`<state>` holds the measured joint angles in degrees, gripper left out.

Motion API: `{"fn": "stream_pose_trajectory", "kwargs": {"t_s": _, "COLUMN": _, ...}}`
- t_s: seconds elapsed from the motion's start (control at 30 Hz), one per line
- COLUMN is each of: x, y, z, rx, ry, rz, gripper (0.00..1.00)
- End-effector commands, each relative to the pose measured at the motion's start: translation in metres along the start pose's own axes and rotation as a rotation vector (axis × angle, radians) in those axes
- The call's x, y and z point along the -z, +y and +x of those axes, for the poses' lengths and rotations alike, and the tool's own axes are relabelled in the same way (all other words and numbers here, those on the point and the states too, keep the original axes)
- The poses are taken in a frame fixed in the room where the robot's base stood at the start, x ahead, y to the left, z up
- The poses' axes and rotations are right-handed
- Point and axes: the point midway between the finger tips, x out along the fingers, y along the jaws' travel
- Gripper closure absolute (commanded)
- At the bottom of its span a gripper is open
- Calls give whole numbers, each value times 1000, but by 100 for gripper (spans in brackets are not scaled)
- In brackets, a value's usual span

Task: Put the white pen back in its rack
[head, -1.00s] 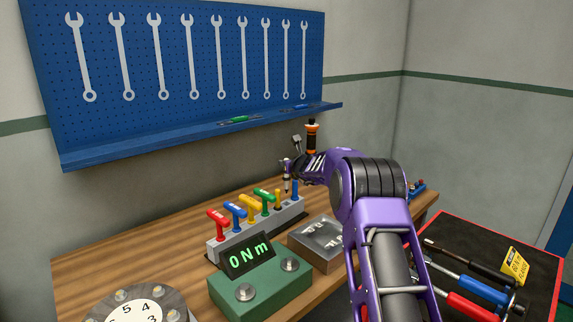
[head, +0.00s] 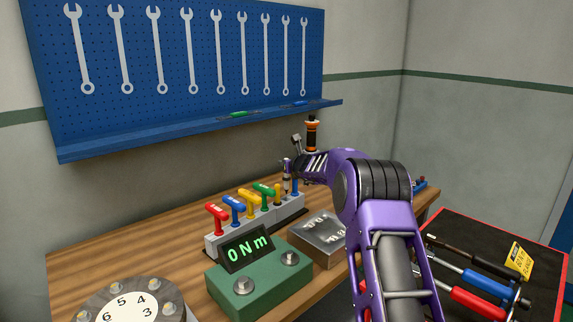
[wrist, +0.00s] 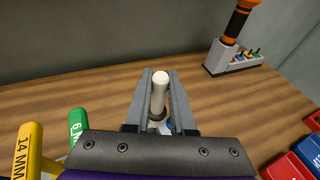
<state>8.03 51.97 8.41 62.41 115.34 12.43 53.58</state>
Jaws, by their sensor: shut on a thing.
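My gripper (wrist: 159,100) is shut on the white pen (wrist: 160,88), which stands upright between the two grey fingers in the wrist view. In the head view my gripper (head: 287,170) is above the right end of the grey rack (head: 213,246), with the pen's lower part just below it. The rack holds red, blue, yellow and green T-handled tools and, near its right end, a yellow and a blue upright piece (head: 295,187). Whether the pen's tip is inside a hole of the rack is hidden by the gripper.
A green torque display (head: 260,285) stands in front of the rack, with a metal box (head: 318,240) beside it. A numbered dial (head: 130,305) is at front left. An orange-handled tool (head: 312,133) stands behind my arm. A black tray of tools is at right.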

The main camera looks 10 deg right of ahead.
Motion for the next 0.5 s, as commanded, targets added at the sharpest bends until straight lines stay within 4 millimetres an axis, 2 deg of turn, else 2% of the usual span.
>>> {"fn": "stream_pose_trajectory", "kwargs": {"t_s": 0.5, "x": 6, "y": 0, "z": 2, "rx": 0, "ry": -1, "rz": 1, "gripper": 100}}
